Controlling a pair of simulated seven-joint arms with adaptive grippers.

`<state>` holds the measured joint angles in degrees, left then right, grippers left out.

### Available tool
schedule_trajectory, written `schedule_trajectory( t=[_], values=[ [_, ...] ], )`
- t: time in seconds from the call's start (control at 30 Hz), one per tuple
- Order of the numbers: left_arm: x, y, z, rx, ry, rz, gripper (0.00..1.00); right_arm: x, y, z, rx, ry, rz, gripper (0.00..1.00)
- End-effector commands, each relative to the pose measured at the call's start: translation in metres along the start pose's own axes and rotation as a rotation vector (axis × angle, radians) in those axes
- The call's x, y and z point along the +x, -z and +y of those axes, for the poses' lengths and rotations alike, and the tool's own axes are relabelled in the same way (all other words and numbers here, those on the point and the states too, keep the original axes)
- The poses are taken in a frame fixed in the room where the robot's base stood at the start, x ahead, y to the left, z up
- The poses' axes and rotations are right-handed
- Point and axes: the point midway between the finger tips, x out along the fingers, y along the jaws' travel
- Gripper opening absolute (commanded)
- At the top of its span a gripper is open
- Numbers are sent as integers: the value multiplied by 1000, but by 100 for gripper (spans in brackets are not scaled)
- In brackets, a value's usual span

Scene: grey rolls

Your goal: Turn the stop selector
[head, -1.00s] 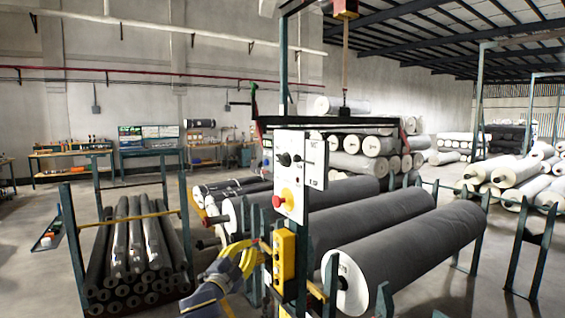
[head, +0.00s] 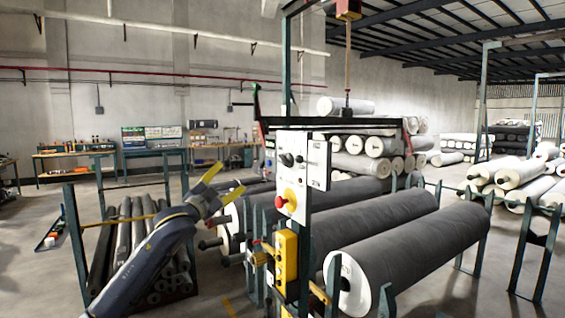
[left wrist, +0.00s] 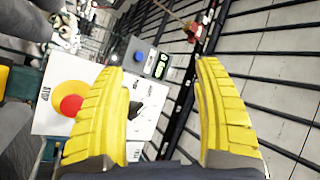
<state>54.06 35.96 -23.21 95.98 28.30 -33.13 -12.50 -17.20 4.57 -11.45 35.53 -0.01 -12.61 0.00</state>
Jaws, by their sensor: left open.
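A white control panel (head: 291,225) stands on a green post, with a black rotary selector knob (head: 286,159) high on its face and a red mushroom button (head: 280,202) on a yellow plate below. I cannot read the knob's label. My left gripper (head: 228,177) is open and empty, its yellow fingers raised left of the panel and apart from it. In the left wrist view the panel (left wrist: 62,122) and red button (left wrist: 71,105) lie behind the left finger, which partly hides a black part (left wrist: 134,109), probably the knob. My right gripper is not in view.
A yellow box (head: 286,262) is mounted under the panel. Large grey rolls (head: 400,245) lie on racks behind and to the right. A rack of thin dark rolls (head: 125,215) stands at left. The wrist view shows a blue button (left wrist: 138,55) on a dark box.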

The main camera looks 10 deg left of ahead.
Motion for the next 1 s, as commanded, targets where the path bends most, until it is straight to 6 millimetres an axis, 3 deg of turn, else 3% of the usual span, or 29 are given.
schedule_trajectory(
  t=[0.03,0.13,0.4,0.57,1.0],
  values=[
    [3,5,-17,-33,-14,-2,69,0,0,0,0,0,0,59],
    [5,14,-37,-107,-63,-2,69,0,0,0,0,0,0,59],
    [-2,43,-64,-287,-252,28,69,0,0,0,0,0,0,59],
    [-14,62,-61,-370,-390,69,69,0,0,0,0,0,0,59],
    [-45,91,-26,-449,-650,175,69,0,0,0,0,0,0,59]
  ],
)
